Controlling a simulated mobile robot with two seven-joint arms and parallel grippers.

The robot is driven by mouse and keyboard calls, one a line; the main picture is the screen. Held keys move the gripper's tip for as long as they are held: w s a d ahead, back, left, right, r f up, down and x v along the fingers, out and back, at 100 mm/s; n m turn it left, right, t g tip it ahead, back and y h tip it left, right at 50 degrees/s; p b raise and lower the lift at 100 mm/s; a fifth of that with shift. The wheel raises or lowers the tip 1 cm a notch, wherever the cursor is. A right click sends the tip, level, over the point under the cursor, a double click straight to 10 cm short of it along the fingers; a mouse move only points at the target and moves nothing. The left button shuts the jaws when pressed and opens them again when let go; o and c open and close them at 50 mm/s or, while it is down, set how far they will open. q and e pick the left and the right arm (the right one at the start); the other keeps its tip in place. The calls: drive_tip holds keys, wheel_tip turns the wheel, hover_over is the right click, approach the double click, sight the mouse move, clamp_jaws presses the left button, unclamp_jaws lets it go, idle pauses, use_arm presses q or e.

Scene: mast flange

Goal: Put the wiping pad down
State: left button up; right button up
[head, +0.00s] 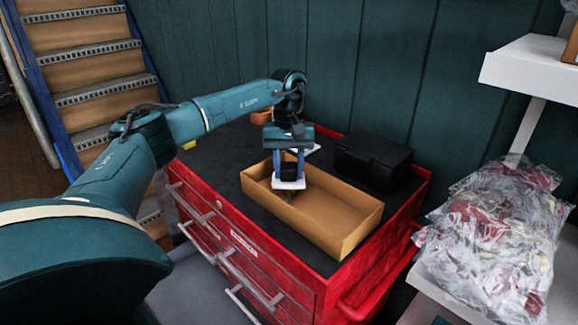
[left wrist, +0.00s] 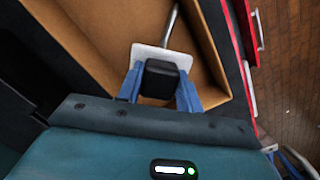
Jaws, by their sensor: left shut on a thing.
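The wiping pad is a white plate (head: 289,184) with a black block grip (head: 289,169) on top. My left gripper (head: 289,175) has its blue fingers shut on the black grip. It holds the pad over the left end of an open cardboard tray (head: 335,215). In the left wrist view the white plate (left wrist: 160,56) shows beyond the black grip (left wrist: 160,80), between the fingers (left wrist: 160,88). I cannot tell whether the pad touches the tray floor. My right gripper is not in view.
The tray stands on the black top of a red drawer cabinet (head: 245,235). A black box (head: 372,160) stands behind it. A metal rod (left wrist: 171,25) lies in the tray near the pad. Plastic-wrapped goods (head: 495,235) are at the right. The tray's right half is clear.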

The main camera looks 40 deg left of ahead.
use_arm(q)
drive_tip(key=shift+f, duration=0.15)
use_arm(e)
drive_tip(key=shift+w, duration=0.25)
use_arm(q)
drive_tip(key=shift+f, duration=0.1)
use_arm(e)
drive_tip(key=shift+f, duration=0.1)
use_arm(q)
drive_tip(key=shift+f, duration=0.15)
drive_tip(key=o, duration=1)
drive_tip(key=shift+c, duration=0.2)
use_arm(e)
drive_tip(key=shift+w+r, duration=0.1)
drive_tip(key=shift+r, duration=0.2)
